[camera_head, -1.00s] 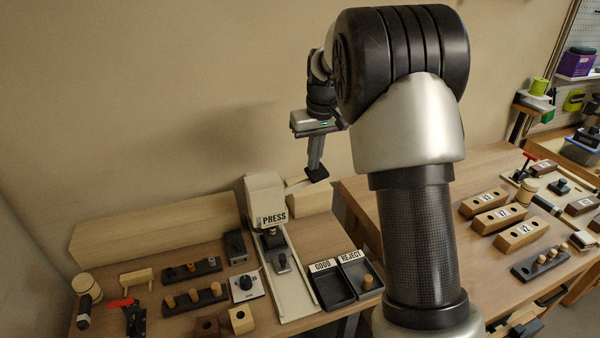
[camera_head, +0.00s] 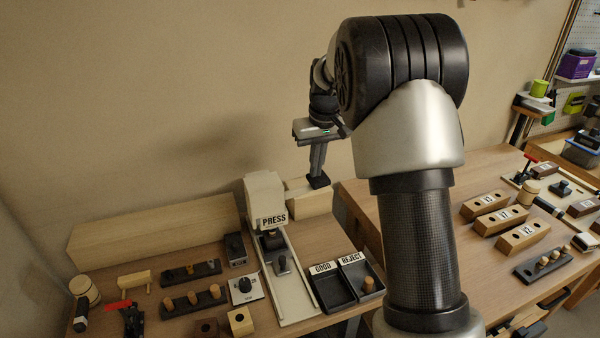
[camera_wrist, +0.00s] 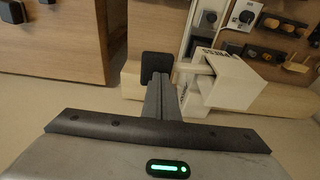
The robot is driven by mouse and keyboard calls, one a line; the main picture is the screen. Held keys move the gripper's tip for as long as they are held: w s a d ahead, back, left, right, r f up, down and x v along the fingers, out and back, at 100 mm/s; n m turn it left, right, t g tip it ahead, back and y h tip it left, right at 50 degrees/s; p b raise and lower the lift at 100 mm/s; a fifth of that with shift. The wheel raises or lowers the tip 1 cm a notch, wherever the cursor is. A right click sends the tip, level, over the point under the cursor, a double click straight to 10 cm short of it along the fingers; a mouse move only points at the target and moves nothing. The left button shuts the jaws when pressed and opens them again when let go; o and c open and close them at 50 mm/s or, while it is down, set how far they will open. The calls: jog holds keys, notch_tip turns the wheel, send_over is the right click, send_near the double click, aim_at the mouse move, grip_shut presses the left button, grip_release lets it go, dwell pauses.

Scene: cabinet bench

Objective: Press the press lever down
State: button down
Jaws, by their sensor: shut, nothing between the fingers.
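The press (camera_head: 265,200) is a cream housing marked PRESS on a pale base at the back of the bench; it also shows in the wrist view (camera_wrist: 233,82). Its lever, a short pale bar (camera_wrist: 190,68), sticks out of the housing's side toward my gripper. My gripper (camera_head: 318,182) is shut and empty, pointing down at the lever's outer end. In the wrist view the dark fingertips (camera_wrist: 157,66) overlap the end of the lever and hide it. Contact looks likely, but I cannot see the touching surfaces.
GOOD and REJECT trays (camera_head: 347,282) stand right of the press base. A black-knobbed dial (camera_head: 245,288) and peg blocks (camera_head: 193,298) lie to its left. A pale wooden board (camera_head: 155,232) stands behind. A second bench (camera_head: 440,180) is at right, across a gap.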

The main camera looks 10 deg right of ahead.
jog(key=shift+f, duration=0.15)
jog(key=shift+d+f+b, duration=0.25)
jog(key=shift+f+b, duration=0.35)
jog(key=shift+f, duration=0.55)
jog(key=shift+f+b, duration=0.25)
jog(key=shift+b, duration=0.05)
jog(key=shift+s, duration=0.1)
notch_tip(320, 180, up, 11)
jog(key=a+p, duration=0.2)
jog(key=p, duration=0.6)
jog(key=shift+f, duration=0.15)
